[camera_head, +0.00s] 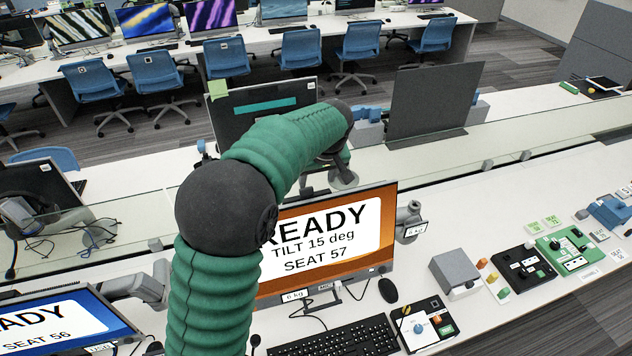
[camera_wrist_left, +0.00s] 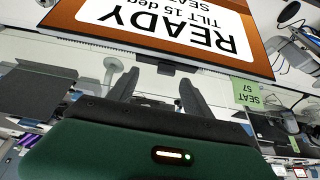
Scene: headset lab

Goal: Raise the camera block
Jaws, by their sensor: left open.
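The monitor (camera_head: 385,230) with an orange screen reads "READY, TILT 15 deg, SEAT 57". It shows upside down in the left wrist view (camera_wrist_left: 235,25). A small dark block (camera_wrist_left: 166,70), which looks like the camera block, sits at the middle of the monitor's top edge. I cannot make it out in the head view. My left gripper (camera_head: 335,170) is above and behind the monitor's top edge, partly hidden by its own wrist. In the left wrist view its two dark fingers (camera_wrist_left: 157,80) are open and apart, with the block just beyond their tips. My right gripper is not in view.
A clear glass divider (camera_head: 480,165) runs behind the monitor. A keyboard (camera_head: 345,340), mouse (camera_head: 388,290) and control box (camera_head: 422,322) lie in front. A blue-screen monitor (camera_head: 60,320) stands at left. A grey box (camera_head: 457,270) and switch panels (camera_head: 525,262) stand at right.

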